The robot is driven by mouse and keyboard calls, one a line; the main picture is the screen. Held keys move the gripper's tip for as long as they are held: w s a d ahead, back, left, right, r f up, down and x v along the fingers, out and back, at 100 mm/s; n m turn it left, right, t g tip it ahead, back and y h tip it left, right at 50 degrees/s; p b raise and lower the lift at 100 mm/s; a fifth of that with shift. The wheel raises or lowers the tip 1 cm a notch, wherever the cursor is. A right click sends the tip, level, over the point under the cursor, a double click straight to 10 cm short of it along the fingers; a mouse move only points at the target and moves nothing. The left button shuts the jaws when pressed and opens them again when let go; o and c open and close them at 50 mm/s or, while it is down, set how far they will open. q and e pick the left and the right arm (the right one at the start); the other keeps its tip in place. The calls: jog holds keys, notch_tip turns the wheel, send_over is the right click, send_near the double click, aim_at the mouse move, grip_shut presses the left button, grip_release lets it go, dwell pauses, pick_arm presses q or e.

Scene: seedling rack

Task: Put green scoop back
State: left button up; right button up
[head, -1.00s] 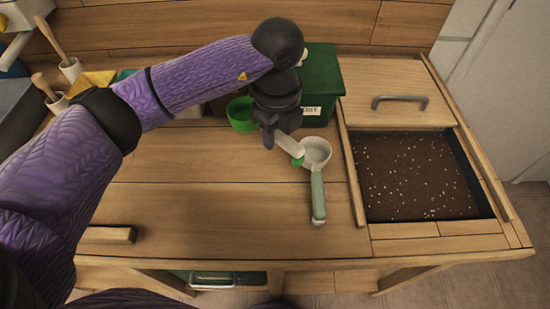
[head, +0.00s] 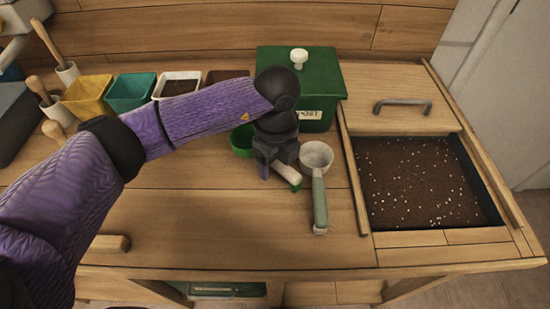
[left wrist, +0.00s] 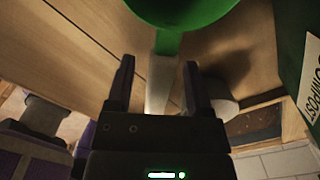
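The green scoop has a green cup (head: 241,140) and a pale handle with a green end (head: 296,186). It is on or just above the bench, in front of the compost bin. In the left wrist view its green cup (left wrist: 182,12) is at the top and its pale handle (left wrist: 161,80) runs between my fingers. My left gripper (head: 278,172) is over the handle. In the left wrist view its fingers (left wrist: 160,78) stand apart, with a gap on each side of the handle. The gripper hides the scoop's middle in the head view. My right gripper is not in view.
A white scoop (head: 320,205) with a grey-green handle lies close to the right. The green compost bin (head: 325,80) stands behind. A soil bin (head: 415,180) is at right. Yellow (head: 88,98), teal (head: 131,92) and white (head: 177,85) pots line the back.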

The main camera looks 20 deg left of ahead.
pick_arm(q)
jog(key=shift+r, duration=0.1)
notch_tip(320, 180, up, 12)
jog(key=p, duration=0.4)
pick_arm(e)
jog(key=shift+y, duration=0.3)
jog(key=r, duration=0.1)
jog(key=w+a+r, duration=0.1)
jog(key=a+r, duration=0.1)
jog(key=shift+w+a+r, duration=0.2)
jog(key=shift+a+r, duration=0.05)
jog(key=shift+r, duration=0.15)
pick_arm(q)
jog(key=shift+d, duration=0.1)
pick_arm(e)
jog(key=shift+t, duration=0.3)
